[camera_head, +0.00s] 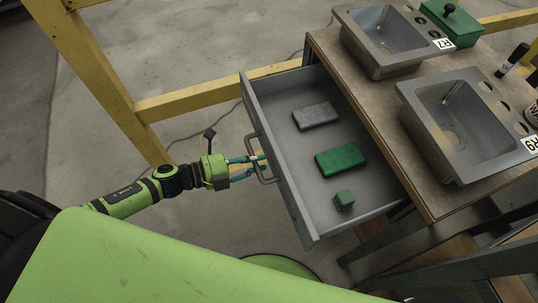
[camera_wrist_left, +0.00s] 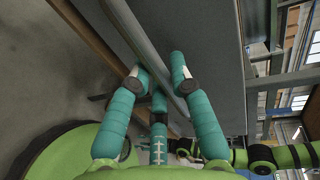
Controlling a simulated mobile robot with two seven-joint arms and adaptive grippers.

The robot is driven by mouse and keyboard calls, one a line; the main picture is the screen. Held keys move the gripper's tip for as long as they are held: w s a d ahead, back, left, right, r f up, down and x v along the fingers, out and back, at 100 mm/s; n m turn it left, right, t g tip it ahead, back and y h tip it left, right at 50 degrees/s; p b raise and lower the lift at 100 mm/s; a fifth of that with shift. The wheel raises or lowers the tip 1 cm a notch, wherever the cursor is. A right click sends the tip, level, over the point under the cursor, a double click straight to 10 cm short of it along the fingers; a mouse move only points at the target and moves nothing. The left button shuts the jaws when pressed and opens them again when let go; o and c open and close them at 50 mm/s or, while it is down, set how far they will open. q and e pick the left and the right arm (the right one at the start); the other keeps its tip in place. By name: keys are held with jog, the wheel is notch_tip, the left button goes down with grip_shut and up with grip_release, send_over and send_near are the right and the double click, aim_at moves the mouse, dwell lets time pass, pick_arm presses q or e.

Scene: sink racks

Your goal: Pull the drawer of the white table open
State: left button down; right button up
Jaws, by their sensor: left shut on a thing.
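A grey drawer (camera_head: 319,213) stands pulled well out from under a table with a brown top (camera_head: 322,38); no white table shows. It has a bar handle (camera_head: 254,144) on its front. My left gripper (camera_head: 260,165) reaches in from the left and is shut on this handle. In the left wrist view the teal fingers (camera_wrist_left: 160,72) are around the bar (camera_wrist_left: 138,35), close to the drawer front (camera_wrist_left: 205,45).
Inside the drawer lie a grey block (camera_head: 316,116), a green block (camera_head: 341,160) and a small green cube (camera_head: 344,199). Two metal sinks (camera_head: 385,32) (camera_head: 462,120) and a green box (camera_head: 452,22) stand on the tabletop. A yellow frame (camera_head: 190,103) runs behind the drawer.

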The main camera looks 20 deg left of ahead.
pick_arm(q)
jog(key=shift+s+a, duration=0.3)
jog(key=shift+a, duration=0.25)
jog(key=c, duration=1.1)
grip_release()
jog(key=v, duration=1.2)
